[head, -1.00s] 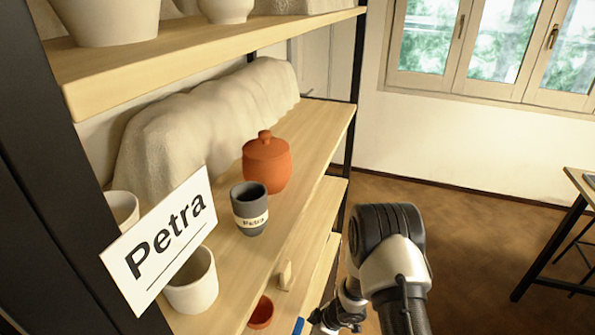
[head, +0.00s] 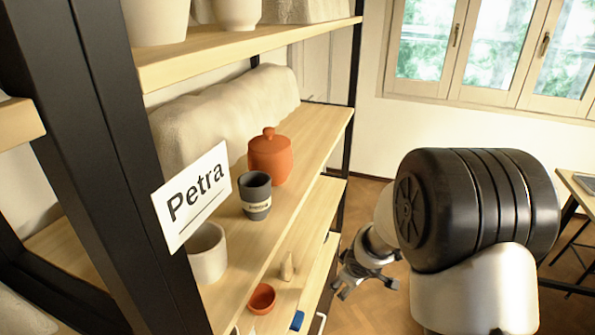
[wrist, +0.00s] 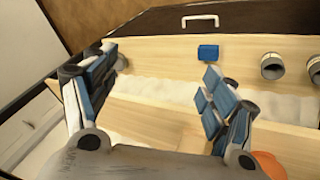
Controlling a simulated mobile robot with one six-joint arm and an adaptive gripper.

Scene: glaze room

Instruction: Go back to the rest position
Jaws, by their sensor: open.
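My gripper (head: 362,278) is open and empty. In the head view it hangs in front of the shelf unit, right of the lower boards and apart from them. My own arm covers much of the right side of that view. In the wrist view both blue-padded fingers of my gripper (wrist: 160,65) stand wide apart with nothing held between them. The shelf boards show beyond them.
A dark cup (head: 256,194) with a pale label, a lidded terracotta jar (head: 270,160) and a white cup (head: 207,252) stand on the middle shelf (head: 305,150). A "Petra" sign (head: 192,196) is on the post. Below are a terracotta bowl (head: 262,298) and a blue object (head: 297,320).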

